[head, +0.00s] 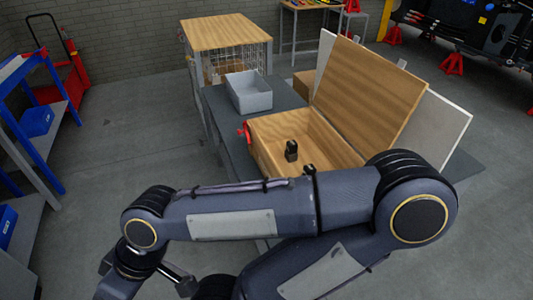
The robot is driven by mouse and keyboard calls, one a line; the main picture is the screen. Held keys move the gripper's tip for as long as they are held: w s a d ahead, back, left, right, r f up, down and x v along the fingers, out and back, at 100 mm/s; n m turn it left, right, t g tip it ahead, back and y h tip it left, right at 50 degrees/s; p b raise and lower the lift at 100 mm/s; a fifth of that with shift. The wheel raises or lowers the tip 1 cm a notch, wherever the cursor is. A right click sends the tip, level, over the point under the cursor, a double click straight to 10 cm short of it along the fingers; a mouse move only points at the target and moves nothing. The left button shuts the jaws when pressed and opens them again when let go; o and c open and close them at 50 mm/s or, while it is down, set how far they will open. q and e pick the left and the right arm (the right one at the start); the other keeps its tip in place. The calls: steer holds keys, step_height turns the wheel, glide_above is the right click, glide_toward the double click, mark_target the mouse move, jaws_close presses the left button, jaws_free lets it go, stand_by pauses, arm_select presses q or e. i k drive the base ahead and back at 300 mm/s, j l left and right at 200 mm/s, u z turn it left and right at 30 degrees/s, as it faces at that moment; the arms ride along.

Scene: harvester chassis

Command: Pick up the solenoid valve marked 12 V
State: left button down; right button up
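A small dark block-shaped part (291,151), possibly a solenoid valve, stands upright inside the open wooden box (262,155). No 12 V marking can be read on it at this size. One of my arms crosses the lower picture, its elbow at the right and its wrist at the lower left; it looks like my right arm. Its end (147,272) is over the floor, left of the bench and well apart from the dark part. My other gripper is not in view.
The box's wooden lid (368,90) stands open at the right. A grey bin (249,92) sits behind the box on the dark bench (222,122). A red clamp-like item (244,131) is at the box's left corner. A blue shelf rack (35,130) stands far left. The floor between is clear.

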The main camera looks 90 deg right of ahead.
mark_target(291, 154)
steer(key=i+l+z, duration=0.2)
steer(key=z, duration=0.2)
steer(key=i+l+z, duration=0.1)
steer(key=i+z, duration=0.9)
steer(key=z, duration=0.2)
steer(key=i+j+z, duration=0.2)
steer(key=z, duration=0.2)
steer(key=i+l+z, duration=0.2)
steer(key=i+z, duration=0.25)
steer(key=i+l+z, duration=0.15)
steer(key=i+z, duration=0.15)
steer(key=z, duration=0.15)
steer(key=i+z, duration=0.45)
steer(key=i+l+z, duration=0.1)
steer(key=i+l, duration=0.05)
steer(key=i, duration=0.05)
